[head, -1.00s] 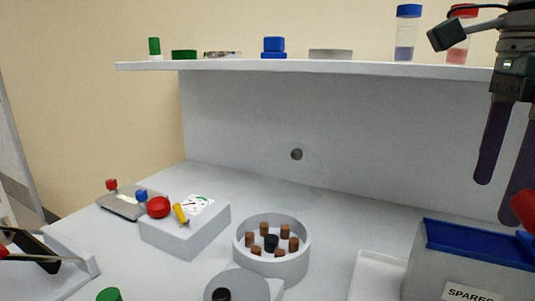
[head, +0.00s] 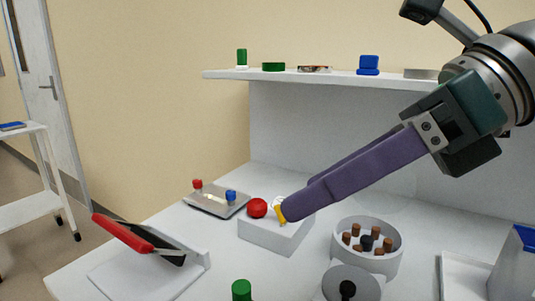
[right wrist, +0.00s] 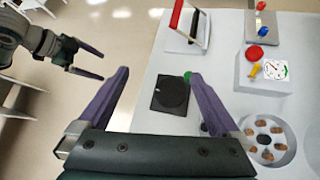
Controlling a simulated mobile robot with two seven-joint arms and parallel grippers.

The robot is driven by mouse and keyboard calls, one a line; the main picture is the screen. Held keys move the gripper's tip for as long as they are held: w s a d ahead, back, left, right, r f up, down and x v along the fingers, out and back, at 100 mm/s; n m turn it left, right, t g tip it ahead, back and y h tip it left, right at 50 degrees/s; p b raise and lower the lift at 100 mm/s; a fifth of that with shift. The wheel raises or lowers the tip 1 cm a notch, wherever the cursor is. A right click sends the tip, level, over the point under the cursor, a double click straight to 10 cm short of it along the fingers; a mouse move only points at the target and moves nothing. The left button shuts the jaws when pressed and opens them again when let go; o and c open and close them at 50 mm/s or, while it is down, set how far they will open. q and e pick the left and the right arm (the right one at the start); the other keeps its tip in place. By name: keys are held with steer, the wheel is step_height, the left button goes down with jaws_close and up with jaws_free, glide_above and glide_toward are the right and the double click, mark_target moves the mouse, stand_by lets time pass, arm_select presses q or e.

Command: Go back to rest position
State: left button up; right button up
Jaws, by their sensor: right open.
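My right gripper (head: 300,197) reaches in from the upper right in the head view. Its long purple fingers point down and left, in front of the grey box with a gauge. In the right wrist view the right gripper (right wrist: 158,78) has its fingers wide apart with nothing between them; table and floor show beyond. My left gripper (right wrist: 102,63) shows at the upper left of the right wrist view, over the floor beside the table. Its two purple fingers are apart and empty. It is not in the head view.
On the table stand the grey gauge box (head: 270,236), a round holder with brown-topped vials (head: 342,252), a red-handled rack (head: 125,233), a small plate with red and blue knobs (head: 215,205) and a black square unit (right wrist: 160,105). A shelf (head: 300,80) runs behind.

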steer(key=a+r+m+t+y+p, duration=0.25)
steer(key=a+r+m+y, duration=0.35)
steer(key=r, duration=0.5)
steer(key=w+d+r+m+t+h+p, duration=0.4)
steer(key=d+r+m+t, duration=0.4)
steer(key=m+t, duration=0.95)
steer(key=s+d+f+m+g+h+p, duration=0.25)
steer(key=d+f+m+g+h, duration=0.45)
steer(key=d+f+m+h, duration=0.8)
steer(key=s+a+f+m+g+y+p, duration=0.15)
steer(key=s+f+m+g, duration=0.35)
steer(key=s, duration=0.6)
steer(key=s+a+f+m+g+y+p, duration=0.1)
steer(key=s+a+f+m+g, duration=0.25)
steer(key=s+g, duration=0.45)
step_height(320, 180, up, 37)
steer(key=s+t+p, duration=0.1)
steer(key=t+p, duration=0.1)
steer(key=p, duration=3.5)
steer(key=shift+s+d+f+n+p, duration=0.2)
steer(key=shift+s+d+n+p, duration=0.1)
steer(key=shift+d+n, duration=0.1)
